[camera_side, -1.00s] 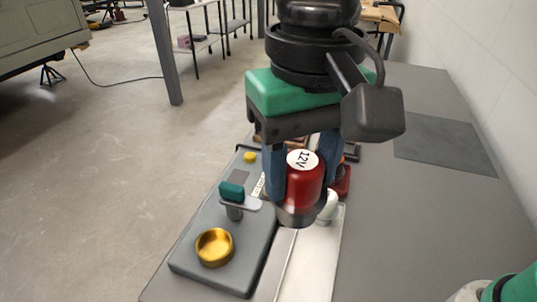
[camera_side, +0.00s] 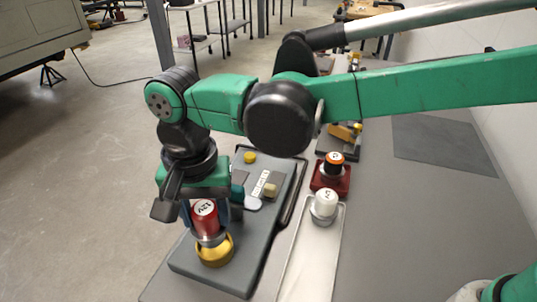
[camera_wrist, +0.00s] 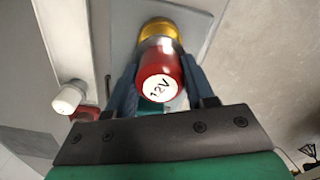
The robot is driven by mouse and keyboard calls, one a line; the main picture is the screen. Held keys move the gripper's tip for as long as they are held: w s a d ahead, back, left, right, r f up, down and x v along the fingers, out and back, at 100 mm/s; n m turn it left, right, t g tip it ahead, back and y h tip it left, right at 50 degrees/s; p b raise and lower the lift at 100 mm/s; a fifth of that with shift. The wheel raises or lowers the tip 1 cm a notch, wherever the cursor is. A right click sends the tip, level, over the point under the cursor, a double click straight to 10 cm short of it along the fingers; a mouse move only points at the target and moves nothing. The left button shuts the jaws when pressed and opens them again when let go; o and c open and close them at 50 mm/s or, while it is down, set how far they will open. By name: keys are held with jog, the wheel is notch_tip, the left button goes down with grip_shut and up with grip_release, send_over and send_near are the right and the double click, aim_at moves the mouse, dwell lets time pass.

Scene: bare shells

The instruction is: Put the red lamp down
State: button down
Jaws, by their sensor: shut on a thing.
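The red lamp (camera_side: 204,218) has a white top marked 12V and a metal collar. My gripper (camera_side: 205,215) is shut on it, with one blue finger on each side. The lamp stands about upright directly over the yellow brass cup (camera_side: 215,254) on the grey board. Its lower end overlaps the cup in the side view, and I cannot tell whether it is seated. In the wrist view the lamp (camera_wrist: 160,72) is between the fingers (camera_wrist: 160,85), with the brass cup (camera_wrist: 158,28) just beyond it.
The grey board (camera_side: 200,270) also carries a yellow button (camera_side: 250,157) and a teal-handled part partly behind my gripper.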

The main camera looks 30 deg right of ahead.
aim_at(209, 228)
jog(key=shift+f, duration=1.55)
jog(key=shift+f, duration=0.25)
jog(key=shift+c, duration=1.6)
grip_release()
jog(key=shift+f, duration=0.1)
